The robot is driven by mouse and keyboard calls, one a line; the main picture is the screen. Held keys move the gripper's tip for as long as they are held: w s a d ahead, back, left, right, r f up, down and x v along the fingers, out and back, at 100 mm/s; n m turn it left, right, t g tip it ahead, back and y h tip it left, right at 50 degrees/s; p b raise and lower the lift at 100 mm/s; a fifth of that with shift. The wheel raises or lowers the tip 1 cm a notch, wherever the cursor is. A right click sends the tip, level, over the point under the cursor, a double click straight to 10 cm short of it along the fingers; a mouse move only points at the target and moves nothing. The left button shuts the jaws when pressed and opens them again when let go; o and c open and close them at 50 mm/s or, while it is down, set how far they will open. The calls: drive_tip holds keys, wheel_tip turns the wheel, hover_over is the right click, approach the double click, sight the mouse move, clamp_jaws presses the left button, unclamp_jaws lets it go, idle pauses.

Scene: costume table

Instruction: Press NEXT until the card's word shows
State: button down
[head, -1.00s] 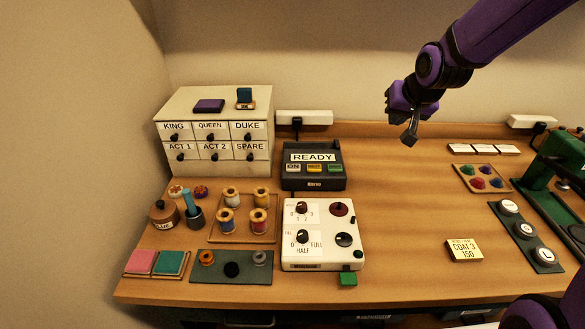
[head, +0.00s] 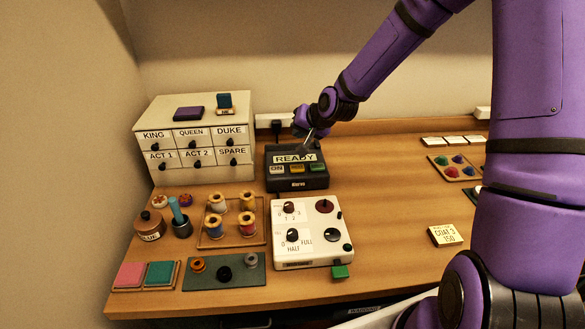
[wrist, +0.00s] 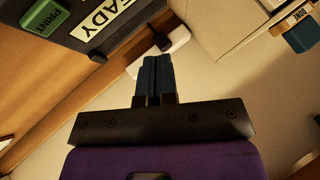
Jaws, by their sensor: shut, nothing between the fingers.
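The dark label machine (head: 312,182) stands at the back middle of the table; its display (head: 295,158) reads READY. Below the display are a white ON button (head: 277,170), an orange button (head: 297,168) and a green button (head: 317,168). In the wrist view the green button (wrist: 44,18) reads PRINT. The yellow card (head: 445,235) reads COAT 3 and 150 and lies right of centre. My gripper (head: 307,148) is shut and empty, over the back of the machine near the display. Its closed fingers (wrist: 157,65) show in the wrist view; contact cannot be told.
A labelled drawer cabinet (head: 194,142) stands left of the machine. A white control box (head: 308,245) with knobs sits in front of it. Spools (head: 247,201) stand on a tray at the left. A wall socket strip (head: 262,121) is behind.

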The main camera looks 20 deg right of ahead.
sight(299, 167)
drive_tip(key=shift+f, duration=4.4)
drive_tip(key=shift+f, duration=0.15)
drive_tip(key=shift+f, duration=0.25)
drive_tip(key=shift+f, duration=0.45)
drive_tip(key=shift+r, duration=0.9)
drive_tip(key=shift+r, duration=2.5)
